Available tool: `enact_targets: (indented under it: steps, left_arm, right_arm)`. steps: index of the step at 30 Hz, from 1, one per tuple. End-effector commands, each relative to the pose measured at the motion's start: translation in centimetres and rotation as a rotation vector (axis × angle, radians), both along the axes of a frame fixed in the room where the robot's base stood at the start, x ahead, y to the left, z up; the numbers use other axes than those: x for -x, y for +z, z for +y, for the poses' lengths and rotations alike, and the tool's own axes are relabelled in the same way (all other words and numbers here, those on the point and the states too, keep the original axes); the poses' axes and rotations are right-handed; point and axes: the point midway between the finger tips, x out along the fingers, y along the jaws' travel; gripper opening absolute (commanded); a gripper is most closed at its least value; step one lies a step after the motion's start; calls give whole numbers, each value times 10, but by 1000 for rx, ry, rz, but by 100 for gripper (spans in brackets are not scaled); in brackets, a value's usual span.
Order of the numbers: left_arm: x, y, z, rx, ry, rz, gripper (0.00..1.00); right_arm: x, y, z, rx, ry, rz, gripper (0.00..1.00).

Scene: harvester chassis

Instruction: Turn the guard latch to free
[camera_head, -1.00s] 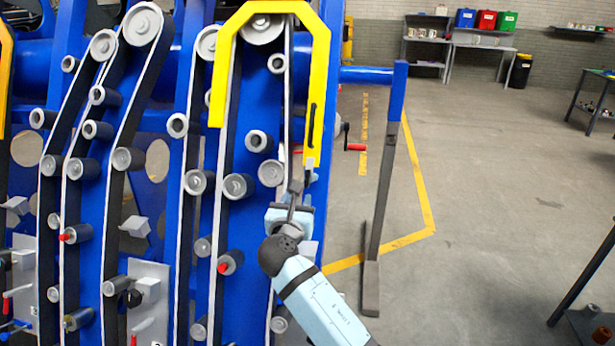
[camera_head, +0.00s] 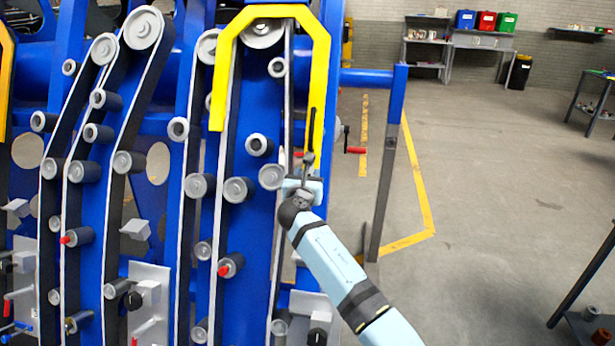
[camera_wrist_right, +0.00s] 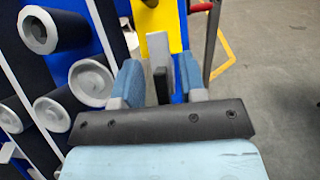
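The yellow guard (camera_head: 320,75) arches over a belt pulley on the blue chassis. A slim dark upright piece, seemingly the guard latch (camera_head: 312,122), lies along the guard's right leg. In the right wrist view a grey plate (camera_wrist_right: 157,44) and a black bar (camera_wrist_right: 161,84) stand between my fingers; I cannot tell which is the latch's handle. My right gripper (camera_head: 305,168) is at the lower end of that leg. It also shows in the wrist view (camera_wrist_right: 159,66), its blue fingers open on both sides of the bar, with gaps visible. My left gripper is not in view.
Rollers and belts (camera_head: 238,189) crowd the chassis left of my right gripper. A red-handled crank (camera_head: 355,150) sticks out to the right of the guard. A blue-and-grey post (camera_head: 391,150) stands further right. Open floor (camera_head: 500,190) lies beyond.

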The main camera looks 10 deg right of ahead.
Motion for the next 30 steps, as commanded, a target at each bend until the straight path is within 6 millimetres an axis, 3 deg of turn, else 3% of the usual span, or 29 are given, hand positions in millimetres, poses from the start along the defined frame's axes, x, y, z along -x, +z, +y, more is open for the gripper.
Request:
enact_targets:
  steps: [5,10,20,30]
  left_arm:
    - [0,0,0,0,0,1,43]
    - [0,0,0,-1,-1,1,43]
    - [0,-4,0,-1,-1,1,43]
    - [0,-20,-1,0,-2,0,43]
  right_arm:
    - [0,0,0,0,0,0,38]
    - [0,0,0,0,0,0,0]
    - [1,-1,0,-27,-18,-13,0]
    - [2,-3,-3,-202,-127,-85,0]
